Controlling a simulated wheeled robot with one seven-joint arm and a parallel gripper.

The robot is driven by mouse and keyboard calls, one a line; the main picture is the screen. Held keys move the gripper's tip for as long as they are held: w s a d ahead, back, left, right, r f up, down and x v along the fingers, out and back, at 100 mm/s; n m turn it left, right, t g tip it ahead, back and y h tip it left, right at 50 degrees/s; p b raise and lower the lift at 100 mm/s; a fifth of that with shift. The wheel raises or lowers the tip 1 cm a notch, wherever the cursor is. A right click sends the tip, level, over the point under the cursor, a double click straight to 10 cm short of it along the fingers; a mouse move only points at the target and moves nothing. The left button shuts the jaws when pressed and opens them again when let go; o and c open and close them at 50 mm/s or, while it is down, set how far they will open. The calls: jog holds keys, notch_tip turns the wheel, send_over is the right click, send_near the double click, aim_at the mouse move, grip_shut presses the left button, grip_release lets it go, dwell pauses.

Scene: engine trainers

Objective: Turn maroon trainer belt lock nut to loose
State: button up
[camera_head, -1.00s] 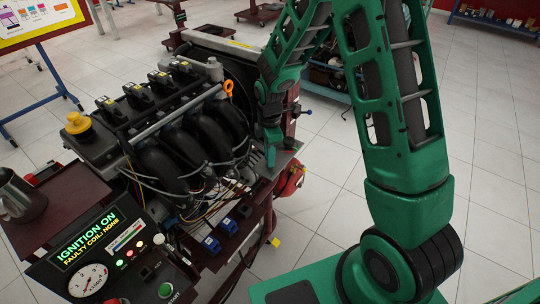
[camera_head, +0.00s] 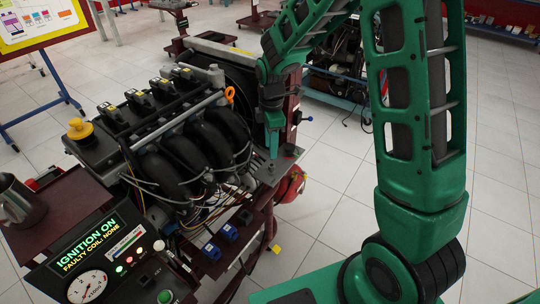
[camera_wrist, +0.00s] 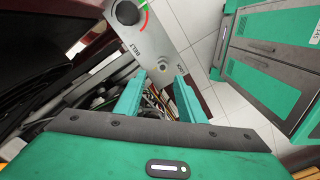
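The maroon trainer (camera_head: 180,150) carries a black engine, and a grey metal plate (camera_head: 264,172) sits at its right end. In the wrist view the grey plate (camera_wrist: 150,38) bears a "BELT" label, a dark round knob (camera_wrist: 127,12) with a green and red arc, and a small grey round nut (camera_wrist: 163,65) beside small lettering that looks like "LOCK". My gripper (camera_wrist: 160,78) is open, its two green fingers apart, with the nut showing between and just beyond the fingertips. I cannot tell if they touch it. In the head view my gripper (camera_head: 272,143) points down over the plate; the nut is not distinguishable there.
The trainer's control panel (camera_head: 100,260) reads "IGNITION ON". A metal cup (camera_head: 18,202) stands at left.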

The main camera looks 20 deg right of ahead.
jog(key=shift+r, duration=1.55)
jog(key=s+d+r+m, duration=0.5)
jog(key=s+d+m, duration=0.1)
jog(key=s+d, duration=0.1)
jog(key=s+d+r+m, duration=0.5)
jog(key=s+d+m, duration=0.1)
jog(key=s+d, duration=0.1)
jog(key=shift+s+d+h, duration=0.3)
jog(key=shift+s+d, duration=0.05)
jog(key=shift+s, duration=0.45)
jog(key=s+m, duration=0.1)
jog(key=s, duration=0.1)
jog(key=s+d+r+m, duration=0.1)
jog(key=s+m, duration=0.1)
jog(key=s+d+m, duration=0.1)
jog(key=s, duration=0.1)
jog(key=shift+s+d+r+m, duration=0.15)
jog(key=shift+s+d+m, duration=0.05)
jog(key=shift+s+m, duration=0.2)
jog(key=shift+c, duration=0.6)
jog(key=s+m, duration=0.6)
jog(key=s, duration=0.3)
jog(key=shift+s+d+m+y, duration=0.3)
jog(key=shift+s+d+y, duration=0.1)
